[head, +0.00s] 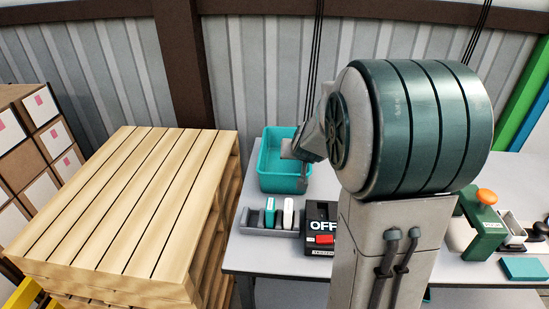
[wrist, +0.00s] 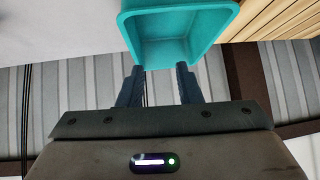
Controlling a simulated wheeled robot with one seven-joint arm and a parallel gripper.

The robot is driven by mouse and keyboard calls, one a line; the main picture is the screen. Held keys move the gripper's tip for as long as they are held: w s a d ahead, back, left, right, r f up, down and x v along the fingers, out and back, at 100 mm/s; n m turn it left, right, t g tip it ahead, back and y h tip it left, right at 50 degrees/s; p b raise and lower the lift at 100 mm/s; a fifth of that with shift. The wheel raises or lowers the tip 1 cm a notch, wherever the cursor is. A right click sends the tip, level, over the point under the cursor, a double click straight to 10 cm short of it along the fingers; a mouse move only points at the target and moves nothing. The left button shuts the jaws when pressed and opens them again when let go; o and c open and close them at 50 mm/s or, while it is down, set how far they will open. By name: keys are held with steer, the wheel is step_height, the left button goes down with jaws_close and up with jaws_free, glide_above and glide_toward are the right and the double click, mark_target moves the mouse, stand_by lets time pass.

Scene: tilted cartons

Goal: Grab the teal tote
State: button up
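The teal tote (head: 283,183) is an open, empty-looking bin standing upright at the back left of the grey table. In the wrist view the tote (wrist: 205,38) fills the top middle, its open inside showing. My gripper (wrist: 160,69) is open, its two dark fingers apart, with the tips at the tote's nearest edge. I cannot tell whether they touch it. In the head view my gripper (head: 297,168) is at the tote's right side, partly hidden by my own arm.
On the table (head: 244,253), a grey tray (head: 257,229) with small upright items and a black OFF box (head: 322,241) stand in front of the tote. A green device (head: 482,224) is at right. A wooden pallet stack (head: 135,205) and cartons (head: 30,150) stand left.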

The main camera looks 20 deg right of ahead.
steer(key=w+d+f, duration=0.2)
steer(key=w, duration=0.1)
steer(key=w+d+f+h+b, duration=0.1)
steer(key=w+d+f, duration=0.1)
steer(key=w+d, duration=0.1)
steer(key=w+d+f+m+h, duration=0.1)
steer(key=w+d+f, duration=0.1)
steer(key=w, duration=0.1)
steer(key=shift+d+f+t, duration=0.2)
steer(key=shift+f+t, duration=0.2)
steer(key=shift+x, duration=3.15)
steer(key=shift+r, duration=0.15)
steer(key=shift+c, duration=0.2)
jaws_close()
